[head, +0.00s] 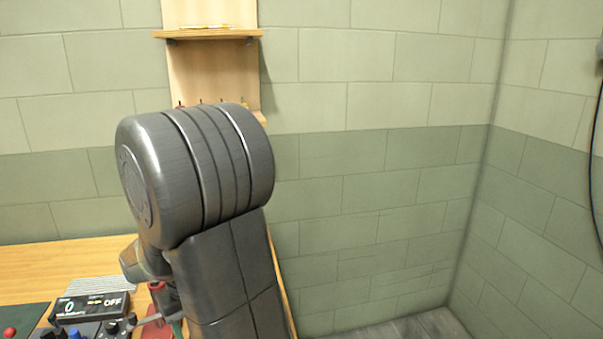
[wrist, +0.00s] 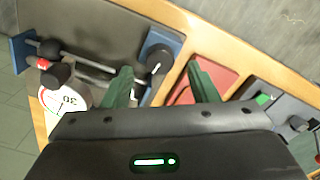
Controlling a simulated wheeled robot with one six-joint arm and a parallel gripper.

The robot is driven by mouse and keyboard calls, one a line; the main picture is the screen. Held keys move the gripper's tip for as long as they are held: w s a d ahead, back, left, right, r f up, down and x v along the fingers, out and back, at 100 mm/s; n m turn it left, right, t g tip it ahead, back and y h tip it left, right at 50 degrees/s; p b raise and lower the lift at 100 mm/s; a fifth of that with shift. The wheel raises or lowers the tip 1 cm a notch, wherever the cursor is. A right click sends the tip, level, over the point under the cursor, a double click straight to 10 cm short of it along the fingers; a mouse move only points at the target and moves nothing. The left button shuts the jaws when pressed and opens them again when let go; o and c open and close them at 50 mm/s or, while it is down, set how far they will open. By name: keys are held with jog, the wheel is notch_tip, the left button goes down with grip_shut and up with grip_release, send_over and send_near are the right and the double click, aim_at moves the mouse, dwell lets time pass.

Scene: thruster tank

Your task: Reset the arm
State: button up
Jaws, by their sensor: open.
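My gripper (wrist: 160,82) shows in the wrist view with its two green fingers spread apart. Nothing sits between the fingers, and the bench top lies beyond them. In the head view my dark grey arm stands bent upward in the middle and hides much of the bench behind it. I cannot make out my gripper clearly in the head view.
The wooden bench (head: 70,252) carries a display reading 0 and OFF (head: 90,305) at lower left. In the wrist view are a white dial (wrist: 72,97), a black knob (wrist: 158,60) and a red pad (wrist: 216,82). A wooden shelf (head: 205,34) hangs on the wall.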

notch_tip(320, 180, up, 10)
jog(key=r, duration=0.1)
notch_tip(320, 180, down, 14)
jog(key=shift+f, duration=0.1)
jog(key=n, duration=0.5)
jog(key=shift+p, duration=0.35)
jog(key=n+p, duration=0.1)
jog(key=n, duration=0.4)
jog(key=shift+n, duration=0.3)
jog(key=n+p, duration=0.1)
jog(key=n, duration=0.4)
jog(key=shift+n, duration=0.3)
jog(key=shift+n+p, duration=0.8)
jog(key=shift+n, duration=1.7)
